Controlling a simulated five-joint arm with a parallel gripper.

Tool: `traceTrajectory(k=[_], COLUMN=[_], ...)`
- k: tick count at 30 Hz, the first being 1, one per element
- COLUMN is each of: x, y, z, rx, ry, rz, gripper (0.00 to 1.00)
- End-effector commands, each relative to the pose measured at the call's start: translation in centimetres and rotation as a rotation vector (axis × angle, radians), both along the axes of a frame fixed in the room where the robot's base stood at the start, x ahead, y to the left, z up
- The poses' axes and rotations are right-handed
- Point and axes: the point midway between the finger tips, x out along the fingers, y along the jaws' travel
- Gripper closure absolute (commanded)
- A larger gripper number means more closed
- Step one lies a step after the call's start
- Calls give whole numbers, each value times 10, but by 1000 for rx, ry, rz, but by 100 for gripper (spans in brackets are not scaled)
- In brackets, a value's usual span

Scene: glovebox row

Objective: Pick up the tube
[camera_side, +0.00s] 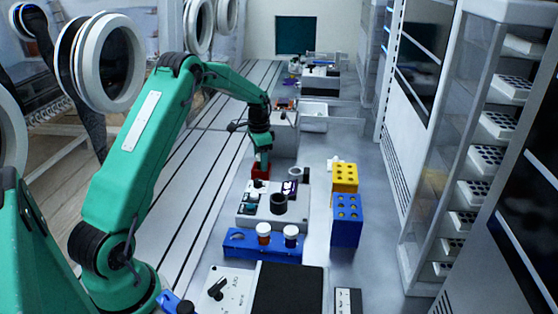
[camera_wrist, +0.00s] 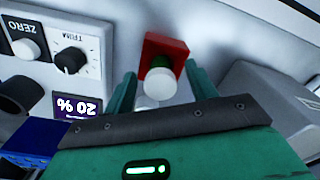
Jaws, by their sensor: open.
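In the wrist view a tube with a round white cap (camera_wrist: 159,86) and a green band stands in or on a small red block (camera_wrist: 166,46). The red block also shows in the side view (camera_side: 260,173), under my gripper (camera_side: 262,158). In the wrist view my gripper (camera_wrist: 160,72) is open, with one green finger on each side of the tube. Gaps show between the fingers and the cap. The tube's lower part is hidden by its cap and the block. In the side view the tube is not clearly visible.
A panel with a TRIM knob (camera_wrist: 70,60) and a "20 %" display (camera_wrist: 76,105) lies left in the wrist view. In the side view, a blue rack (camera_side: 262,250) holds two white-capped tubes.

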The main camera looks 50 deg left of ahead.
Motion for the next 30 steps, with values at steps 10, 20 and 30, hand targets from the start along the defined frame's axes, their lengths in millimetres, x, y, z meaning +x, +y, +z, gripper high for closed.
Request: traceTrajectory(k=[10, 20, 30], x=[0, 0, 1], y=[0, 0, 0], z=[1, 1, 8], rx=[1, 1, 1], ry=[-1, -1, -2], rz=[0, 0, 0], gripper=[69, 98, 100])
